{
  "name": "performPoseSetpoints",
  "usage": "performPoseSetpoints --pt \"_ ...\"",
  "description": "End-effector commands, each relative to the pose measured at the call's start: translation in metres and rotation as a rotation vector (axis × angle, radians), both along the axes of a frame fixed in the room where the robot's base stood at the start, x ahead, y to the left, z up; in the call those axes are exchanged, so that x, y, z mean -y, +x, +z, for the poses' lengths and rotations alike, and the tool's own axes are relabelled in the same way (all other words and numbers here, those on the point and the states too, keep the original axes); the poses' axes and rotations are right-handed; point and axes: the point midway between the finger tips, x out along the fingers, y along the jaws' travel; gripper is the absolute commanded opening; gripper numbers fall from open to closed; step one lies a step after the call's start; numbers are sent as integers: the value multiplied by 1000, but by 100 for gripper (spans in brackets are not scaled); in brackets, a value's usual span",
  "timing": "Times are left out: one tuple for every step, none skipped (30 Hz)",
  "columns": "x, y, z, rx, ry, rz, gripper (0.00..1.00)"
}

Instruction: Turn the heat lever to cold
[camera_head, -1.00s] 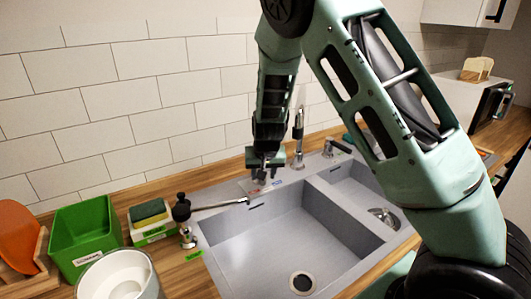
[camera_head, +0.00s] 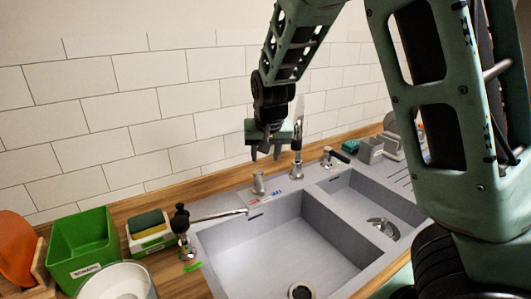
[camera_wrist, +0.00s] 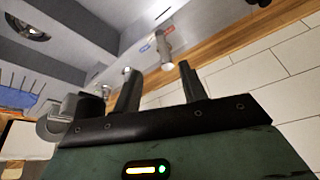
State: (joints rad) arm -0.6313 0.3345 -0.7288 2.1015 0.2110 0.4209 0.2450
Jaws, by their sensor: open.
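The heat lever (camera_head: 258,184) is a short metal post on the sink's back ledge, between the sink and the tiled wall. Small red and blue marks lie beside it. In the wrist view the lever (camera_wrist: 164,50) shows beyond the fingertips, with a blue and a red mark near it. My gripper (camera_head: 265,154) is open and empty. It points down above the lever, apart from it, just left of the tall faucet (camera_head: 297,158). In the wrist view both fingers of my gripper (camera_wrist: 158,68) are spread apart.
The grey double sink (camera_head: 220,240) sits in a wooden counter. A black-handled tap (camera_head: 335,156) is to the right. A thin spout with a black knob (camera_head: 181,218) lies left. A green bin (camera_head: 82,240) and a sponge holder (camera_head: 150,238) stand at left.

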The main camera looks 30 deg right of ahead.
Motion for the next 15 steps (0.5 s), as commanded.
performPoseSetpoints --pt "0 0 0 0 0 0 42" --pt "0 0 0 0 0 0 42" --pt "0 0 0 0 0 1 31" --pt "0 1 0 -2 -3 6 23" --pt "-1 3 -1 -7 -8 17 14" --pt "-1 6 -1 -17 -19 44 3" --pt "-3 10 -1 -31 -32 77 0" --pt "-5 16 -2 -48 -50 121 0" --pt "-8 24 -3 -80 -77 195 0" --pt "-11 32 -4 -109 -100 261 0" --pt "-14 39 -6 -143 -125 337 0" --pt "-18 51 -8 -192 -157 448 0" --pt "-21 59 -11 -232 -180 537 0" --pt "-25 67 -13 -272 -199 627 0" --pt "-27 77 -17 -323 -221 745 0"
